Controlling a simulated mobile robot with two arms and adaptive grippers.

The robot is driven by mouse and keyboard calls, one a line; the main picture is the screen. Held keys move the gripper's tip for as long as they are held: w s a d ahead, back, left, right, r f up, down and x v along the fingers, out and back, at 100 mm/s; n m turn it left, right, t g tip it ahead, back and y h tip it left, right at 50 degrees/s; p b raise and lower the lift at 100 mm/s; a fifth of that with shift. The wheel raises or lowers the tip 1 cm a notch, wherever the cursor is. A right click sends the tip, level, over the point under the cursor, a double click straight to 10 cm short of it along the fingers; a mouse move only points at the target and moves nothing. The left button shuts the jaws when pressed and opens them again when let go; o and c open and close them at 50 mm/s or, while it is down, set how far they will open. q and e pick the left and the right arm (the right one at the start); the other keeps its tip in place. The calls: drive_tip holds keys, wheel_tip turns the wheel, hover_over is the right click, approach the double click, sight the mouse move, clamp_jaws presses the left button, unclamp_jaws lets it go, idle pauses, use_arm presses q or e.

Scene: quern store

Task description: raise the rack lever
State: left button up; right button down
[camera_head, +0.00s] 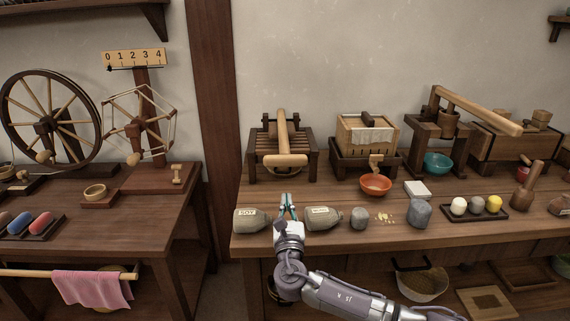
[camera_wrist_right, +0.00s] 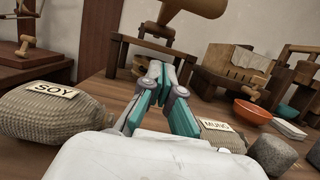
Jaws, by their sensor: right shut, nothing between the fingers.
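A dark wooden rack (camera_head: 258,160) stands at the back left of the right-hand table. A pale wooden lever (camera_head: 282,130) lies across it toward me and ends in a rounded crosswise handle (camera_head: 285,161) low at the rack's front. My right gripper (camera_head: 287,197) is shut and empty, in front of the rack and below the handle in the picture. In the right wrist view the gripper (camera_wrist_right: 165,68) points at the rack, with the pale handle (camera_wrist_right: 190,8) large at the top, apart from the fingertips. My left gripper is not in view.
A SOY sack (camera_head: 250,220) and a MUNG sack (camera_head: 323,218) flank my right gripper. An orange bowl (camera_head: 376,185), grey stones (camera_head: 420,213) and a box press (camera_head: 367,140) stand to the right. Bare tabletop (camera_head: 262,194) lies before the rack.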

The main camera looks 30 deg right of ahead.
sight(285, 162)
drive_tip(key=shift+w+d, duration=0.3)
drive_tip(key=shift+w, duration=0.2)
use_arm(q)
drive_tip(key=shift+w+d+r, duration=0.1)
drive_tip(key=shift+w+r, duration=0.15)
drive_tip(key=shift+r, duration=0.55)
use_arm(e)
drive_tip(key=shift+w+d+r, duration=0.75)
drive_tip(key=shift+w+r, duration=0.3)
drive_tip(key=shift+w, duration=0.2)
drive_tip(key=shift+w+d+r, duration=0.75)
drive_tip(key=shift+w+r, duration=0.3)
drive_tip(key=shift+w, duration=0.15)
drive_tip(key=shift+w+d+r, duration=0.75)
drive_tip(key=shift+w+r, duration=0.3)
drive_tip(key=shift+w, duration=0.2)
drive_tip(key=shift+r, duration=0.1)
